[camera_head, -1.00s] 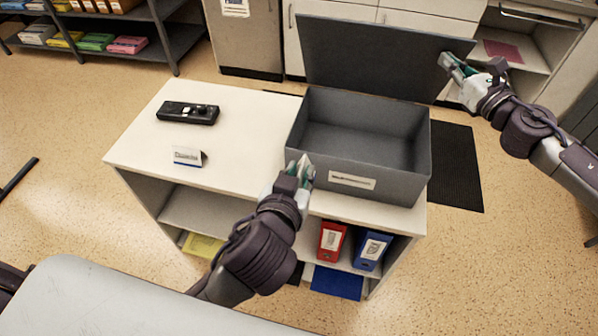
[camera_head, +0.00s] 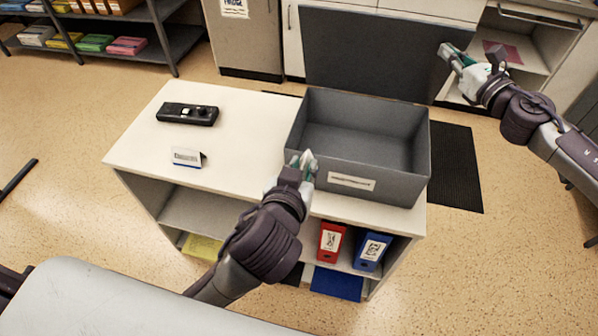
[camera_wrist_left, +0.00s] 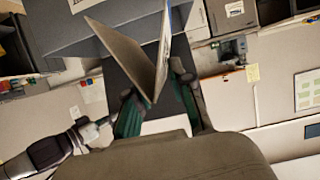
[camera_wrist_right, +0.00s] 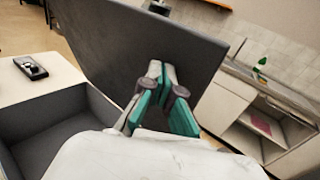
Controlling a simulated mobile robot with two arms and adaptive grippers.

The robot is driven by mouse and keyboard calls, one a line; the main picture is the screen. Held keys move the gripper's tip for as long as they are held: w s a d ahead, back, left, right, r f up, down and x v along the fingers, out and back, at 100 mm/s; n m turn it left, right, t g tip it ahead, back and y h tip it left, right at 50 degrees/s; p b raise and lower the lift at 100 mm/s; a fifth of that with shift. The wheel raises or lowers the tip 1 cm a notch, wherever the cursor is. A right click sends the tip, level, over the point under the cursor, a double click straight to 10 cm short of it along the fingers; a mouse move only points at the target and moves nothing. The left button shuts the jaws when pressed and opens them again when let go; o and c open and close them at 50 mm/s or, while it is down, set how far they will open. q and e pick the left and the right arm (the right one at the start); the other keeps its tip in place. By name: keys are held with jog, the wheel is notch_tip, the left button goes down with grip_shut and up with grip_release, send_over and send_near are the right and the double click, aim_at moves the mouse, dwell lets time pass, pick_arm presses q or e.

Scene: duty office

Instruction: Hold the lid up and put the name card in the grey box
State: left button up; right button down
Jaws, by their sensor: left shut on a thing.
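The grey box (camera_head: 372,187) stands open on the right of the white counter, a white label on its front. Its lid (camera_head: 375,50) stands raised at the back. My right gripper (camera_head: 447,52) is at the lid's right part, fingertips together against or just before its inner face (camera_wrist_right: 125,45); contact cannot be told. My left gripper (camera_head: 307,165) is shut on a folded name card (camera_wrist_left: 130,55), in front of the box's front left corner and outside it. The card is mostly hidden in the head view. Another folded card (camera_head: 187,157) stands on the counter at left.
A black handheld device (camera_head: 187,113) lies at the counter's back left. A red binder (camera_head: 331,241) and a blue binder (camera_head: 372,250) stand on the shelf below. The box interior looks empty. The counter's middle is clear.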

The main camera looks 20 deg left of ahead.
pick_arm(q)
jog(key=w+d, duration=0.2)
jog(key=w, duration=1.8)
jog(key=shift+d, duration=0.35)
dwell(0.3)
notch_tip(320, 180, down, 10)
jog(key=shift+r, duration=0.15)
dwell(1.8)
dwell(0.5)
jog(key=shift+f, duration=1.65)
jog(key=o, duration=0.9)
jog(key=shift+r, duration=0.1)
